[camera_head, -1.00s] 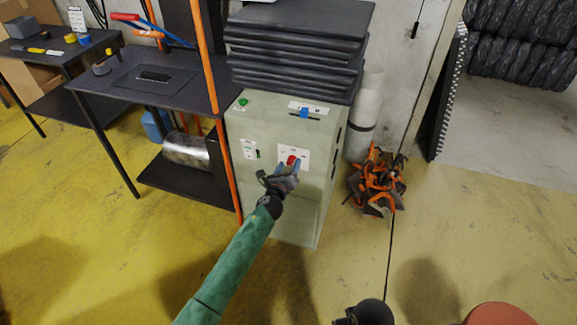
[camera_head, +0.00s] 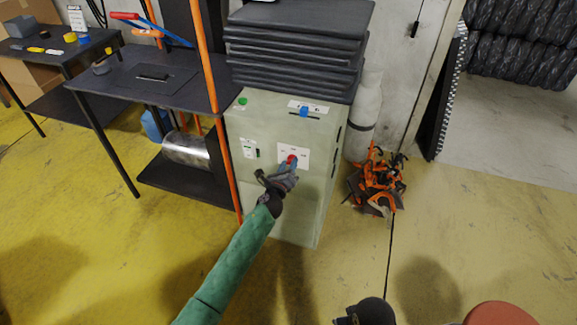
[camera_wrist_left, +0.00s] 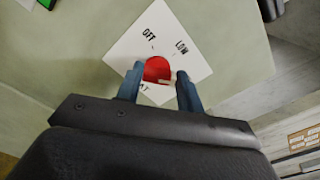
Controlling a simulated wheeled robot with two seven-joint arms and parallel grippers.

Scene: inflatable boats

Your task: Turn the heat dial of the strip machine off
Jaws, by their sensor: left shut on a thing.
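The strip machine (camera_head: 245,195) is a pale green cabinet in the middle of the head view. Its red heat dial (camera_head: 291,159) sits on a white plate on the front face. In the left wrist view the red dial (camera_wrist_left: 157,70) shows on the tilted plate (camera_wrist_left: 125,50) with the words OFF and LOW; another word below is partly hidden. My left gripper (camera_head: 289,166) is at the dial, its two blue fingers (camera_wrist_left: 160,84) on either side of it, shut on it. The dial's lower part is hidden by the gripper. I cannot make out the dial's pointer setting. Part of my right gripper (camera_head: 350,318) shows at the bottom edge.
A blue knob (camera_head: 304,112) and a green button (camera_head: 242,101) are higher on the cabinet. Dark slabs (camera_head: 295,50) are stacked on top. An orange post (camera_head: 213,90) and a table (camera_head: 150,85) stand left. Orange and black straps (camera_head: 378,183) lie right. The floor in front is clear.

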